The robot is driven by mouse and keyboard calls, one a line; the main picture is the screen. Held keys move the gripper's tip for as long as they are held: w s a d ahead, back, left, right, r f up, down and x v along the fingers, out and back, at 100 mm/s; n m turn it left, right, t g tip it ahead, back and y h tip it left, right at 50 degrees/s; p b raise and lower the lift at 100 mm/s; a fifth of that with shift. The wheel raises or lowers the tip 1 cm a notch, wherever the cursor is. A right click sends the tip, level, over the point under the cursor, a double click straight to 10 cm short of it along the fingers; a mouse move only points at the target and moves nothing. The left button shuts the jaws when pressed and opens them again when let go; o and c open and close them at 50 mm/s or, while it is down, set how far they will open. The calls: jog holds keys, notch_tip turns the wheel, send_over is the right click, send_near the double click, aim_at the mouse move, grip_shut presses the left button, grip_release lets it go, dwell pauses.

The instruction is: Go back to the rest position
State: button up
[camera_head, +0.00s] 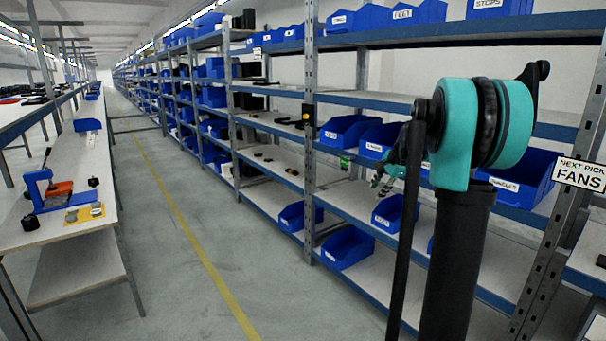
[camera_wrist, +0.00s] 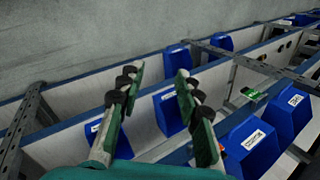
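My gripper (camera_wrist: 159,72) shows in the wrist view with its two green and black fingers spread apart. Nothing is between the fingers. Below and beyond them are shelf boards and blue bins, seen from above. In the head view my teal and black arm stands in front of the shelving at right. Small green and dark parts of my gripper (camera_head: 383,178) show left of the arm, in front of the shelves; most of the gripper is hidden there.
Blue bins (camera_head: 347,247) stand on the long rack's shelves. A rack post carries a "NEXT PICK FANS" sign (camera_head: 581,174). A workbench (camera_head: 100,205) with a blue press (camera_head: 60,190) is at left. The aisle floor with a yellow line (camera_head: 180,215) is clear.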

jog(key=s+a+f+n+h, duration=0.1)
jog(key=s+f+n, duration=0.4)
jog(key=s, duration=0.8)
jog(key=s+a+f+n+h, duration=0.1)
jog(key=s+a+f+n, duration=0.3)
jog(key=s+f, duration=0.5)
jog(key=s+a+f+n+g, duration=0.1)
jog(key=s+a+f+n, duration=0.2)
jog(key=s, duration=1.3)
notch_tip(320, 180, down, 4)
jog(key=n, duration=0.2)
jog(key=shift+s+n+h, duration=0.3)
jog(key=shift+h, duration=0.1)
jog(key=shift+r, duration=0.1)
